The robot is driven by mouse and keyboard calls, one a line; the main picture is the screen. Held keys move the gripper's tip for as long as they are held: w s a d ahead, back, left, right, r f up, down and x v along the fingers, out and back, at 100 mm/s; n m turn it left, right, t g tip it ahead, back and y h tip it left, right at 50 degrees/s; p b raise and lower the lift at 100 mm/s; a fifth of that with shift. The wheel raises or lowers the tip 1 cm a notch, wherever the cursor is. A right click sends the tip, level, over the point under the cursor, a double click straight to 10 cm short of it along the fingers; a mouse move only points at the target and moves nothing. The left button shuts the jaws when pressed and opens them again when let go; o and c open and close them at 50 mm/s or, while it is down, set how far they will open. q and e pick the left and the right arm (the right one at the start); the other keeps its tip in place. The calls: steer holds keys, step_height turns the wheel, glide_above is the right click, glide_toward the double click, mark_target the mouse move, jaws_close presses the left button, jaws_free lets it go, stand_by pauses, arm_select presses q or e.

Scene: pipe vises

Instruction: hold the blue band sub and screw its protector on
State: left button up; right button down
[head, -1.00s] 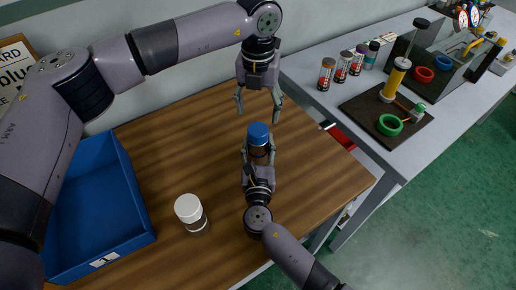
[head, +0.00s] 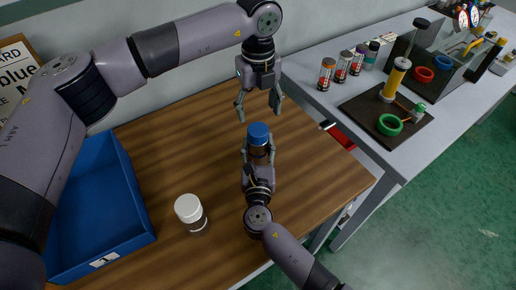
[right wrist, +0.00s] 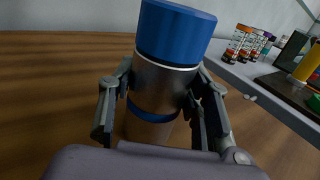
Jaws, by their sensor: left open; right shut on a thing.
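The blue band sub (head: 259,152) stands upright in my right gripper (head: 258,155). In the right wrist view the sub (right wrist: 160,88) is a metal cylinder with a blue band low on its body. A blue protector (head: 258,132) sits on its top end; it also shows in the right wrist view (right wrist: 175,32). I cannot tell how tightly it is seated. My right gripper's fingers are shut around the sub's body. My left gripper (head: 259,117) points down just above the protector, open and empty, with its fingers apart.
A white-capped piece (head: 189,210) stands on the wooden table (head: 170,130), left of my right gripper. A blue tray (head: 140,214) lies at the left. On the grey bench at right stand several capped pieces (head: 327,74) and a dark board (head: 370,120) with a green ring (head: 390,124).

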mark_target(258, 129)
arm_select(q)
steer(key=n, duration=0.6)
steer(key=shift+f, duration=4.05)
steer(key=shift+c, duration=0.6)
